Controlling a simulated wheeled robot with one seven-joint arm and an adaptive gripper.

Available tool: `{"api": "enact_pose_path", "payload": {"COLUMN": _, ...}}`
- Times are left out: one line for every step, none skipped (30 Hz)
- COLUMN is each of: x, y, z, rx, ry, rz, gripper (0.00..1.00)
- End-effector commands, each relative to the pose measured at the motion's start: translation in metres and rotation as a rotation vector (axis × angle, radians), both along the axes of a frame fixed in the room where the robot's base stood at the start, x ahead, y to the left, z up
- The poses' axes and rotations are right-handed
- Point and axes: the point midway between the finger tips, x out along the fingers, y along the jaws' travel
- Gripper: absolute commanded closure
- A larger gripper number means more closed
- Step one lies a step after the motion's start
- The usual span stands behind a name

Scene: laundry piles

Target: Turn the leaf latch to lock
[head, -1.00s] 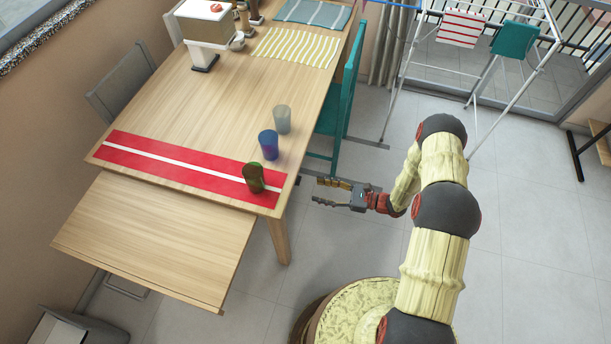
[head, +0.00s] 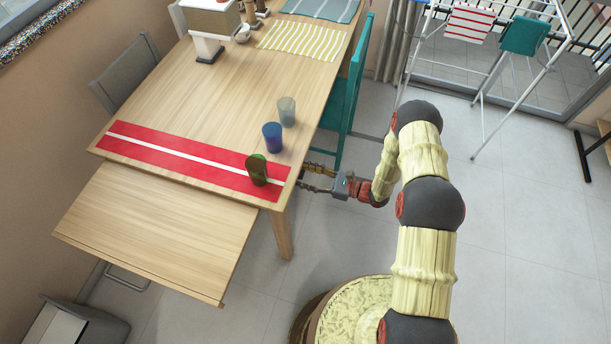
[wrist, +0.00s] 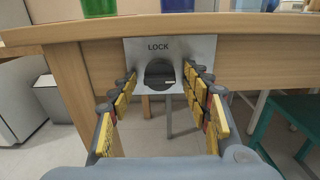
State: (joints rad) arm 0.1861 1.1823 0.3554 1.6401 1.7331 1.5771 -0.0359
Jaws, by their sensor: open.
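The leaf latch shows in the wrist view as a dark round knob (wrist: 159,74) on a silver plate (wrist: 197,48) marked LOCK, fixed to the table's side edge. The knob has a small light mark at its lower right. My gripper (wrist: 160,84) is open, with its yellow-padded fingers on either side of the knob; I cannot tell whether they touch it. In the head view my gripper (head: 302,177) is at the table's right edge near the front corner, and the latch is hidden there.
The wooden table (head: 190,110) has a leaf (head: 150,235) at its front, lower than the top. A green cup (head: 257,170), a blue cup (head: 272,137) and a grey cup (head: 286,111) stand near the right edge. A teal chair (head: 343,105) stands beyond my gripper.

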Motion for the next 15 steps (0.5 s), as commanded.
{"api": "enact_pose_path", "payload": {"x": 0.0000, "y": -0.0001, "z": 0.0001, "rx": 0.000, "ry": 0.000, "rz": 0.000, "gripper": 0.51}}
{"api": "enact_pose_path", "payload": {"x": -0.0001, "y": -0.0002, "z": 0.0000, "rx": 0.000, "ry": 0.000, "rz": 0.000, "gripper": 0.52}}
{"api": "enact_pose_path", "payload": {"x": -0.0002, "y": -0.0002, "z": 0.0000, "rx": 0.000, "ry": 0.000, "rz": 0.000, "gripper": 0.54}}
{"api": "enact_pose_path", "payload": {"x": -0.0002, "y": -0.0002, "z": 0.0000, "rx": 0.000, "ry": 0.000, "rz": 0.000, "gripper": 0.56}}
{"api": "enact_pose_path", "payload": {"x": -0.0002, "y": -0.0002, "z": 0.0000, "rx": 0.000, "ry": 0.000, "rz": 0.000, "gripper": 0.58}}
{"api": "enact_pose_path", "payload": {"x": -0.0002, "y": -0.0002, "z": 0.0000, "rx": 0.000, "ry": 0.000, "rz": 0.000, "gripper": 0.60}}
{"api": "enact_pose_path", "payload": {"x": -0.0002, "y": -0.0002, "z": 0.0000, "rx": 0.000, "ry": 0.000, "rz": 0.000, "gripper": 0.62}}
{"api": "enact_pose_path", "payload": {"x": -0.0002, "y": -0.0002, "z": -0.0001, "rx": 0.000, "ry": 0.000, "rz": 0.000, "gripper": 0.63}}
{"api": "enact_pose_path", "payload": {"x": -0.0002, "y": -0.0002, "z": -0.0001, "rx": 0.000, "ry": 0.000, "rz": 0.000, "gripper": 0.66}}
{"api": "enact_pose_path", "payload": {"x": -0.0003, "y": -0.0002, "z": -0.0001, "rx": 0.000, "ry": 0.000, "rz": 0.000, "gripper": 0.67}}
{"api": "enact_pose_path", "payload": {"x": -0.0002, "y": -0.0002, "z": -0.0001, "rx": 0.000, "ry": 0.000, "rz": 0.000, "gripper": 0.69}}
{"api": "enact_pose_path", "payload": {"x": -0.0002, "y": -0.0002, "z": -0.0001, "rx": 0.000, "ry": 0.000, "rz": 0.000, "gripper": 0.71}}
{"api": "enact_pose_path", "payload": {"x": -0.0002, "y": -0.0002, "z": -0.0001, "rx": 0.000, "ry": 0.000, "rz": 0.000, "gripper": 0.73}}
{"api": "enact_pose_path", "payload": {"x": -0.0003, "y": -0.0002, "z": -0.0001, "rx": 0.000, "ry": 0.000, "rz": 0.000, "gripper": 0.75}}
{"api": "enact_pose_path", "payload": {"x": -0.0003, "y": -0.0002, "z": -0.0001, "rx": 0.000, "ry": 0.000, "rz": 0.000, "gripper": 0.77}}
